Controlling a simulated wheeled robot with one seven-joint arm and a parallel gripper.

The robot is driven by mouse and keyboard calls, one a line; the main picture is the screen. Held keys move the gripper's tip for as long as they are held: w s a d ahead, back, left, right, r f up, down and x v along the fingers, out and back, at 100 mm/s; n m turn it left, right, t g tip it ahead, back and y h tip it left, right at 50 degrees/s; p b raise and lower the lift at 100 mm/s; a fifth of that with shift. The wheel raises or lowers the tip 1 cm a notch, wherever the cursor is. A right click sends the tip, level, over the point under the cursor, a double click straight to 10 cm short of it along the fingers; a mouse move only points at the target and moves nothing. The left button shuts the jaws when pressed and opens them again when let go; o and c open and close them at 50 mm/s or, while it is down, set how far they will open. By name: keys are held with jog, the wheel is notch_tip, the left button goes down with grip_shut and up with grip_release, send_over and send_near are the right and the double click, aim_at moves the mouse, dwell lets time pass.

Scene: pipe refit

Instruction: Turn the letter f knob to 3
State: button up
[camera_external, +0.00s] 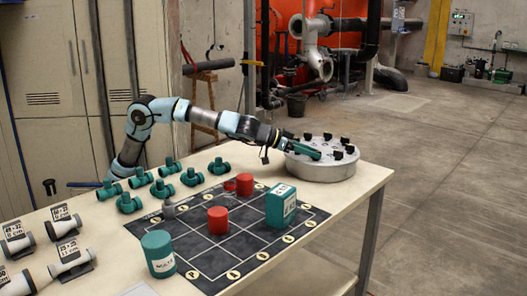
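A round pale grey drum (318,172) stands at the far right end of the table, with several small black knobs around its top. One black knob (350,149) shows on the right side and another (328,137) at the back. The letters and numbers by the knobs are too small to read, so I cannot tell which is f. My gripper (316,153), with green fingers, reaches in from the left over the drum's top, close to the knobs on its left part. The view is too small to show whether it is open or touches a knob.
The table (352,190) carries a dark grid mat (240,248) with a red cylinder (218,220), a green box (281,204) and a green cylinder (158,254). Several green pipe fittings (160,189) stand at the left. Labelled white pipe pieces (70,259) lie at the front left.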

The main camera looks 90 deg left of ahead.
grip_shut()
jog(key=shift+a+r+m+h+p, duration=0.1)
jog(key=shift+r+m+h+p, duration=0.2)
jog(key=shift+p, duration=1.45)
jog(key=m+h+p, duration=0.1)
jog(key=p, duration=0.2)
jog(key=m+h+p, duration=0.1)
jog(key=p, duration=0.2)
jog(key=shift+a+r, duration=0.2)
jog(key=shift+a, duration=0.05)
jog(key=m+g+h+p, duration=0.1)
jog(key=m+h+p, duration=0.1)
jog(key=p, duration=0.7)
jog(key=m+g+h+p, duration=0.1)
jog(key=m+h+p, duration=0.1)
jog(key=p, duration=0.7)
jog(key=shift+w+a+f+h+p, duration=0.1)
jog(key=shift+w+a+h+p, duration=0.1)
jog(key=shift+h+p, duration=0.25)
jog(key=m+g+h+p, duration=0.1)
jog(key=p, duration=0.3)
jog(key=shift+f+m+h+p, duration=0.15)
jog(key=shift+m+h+p, duration=0.1)
jog(key=shift+m+p, duration=0.15)
jog(key=shift+p, duration=0.4)
jog(key=shift+f+m+g+h+p, duration=0.25)
jog(key=shift+m+g+h+p, duration=0.15)
jog(key=shift+p, duration=0.4)
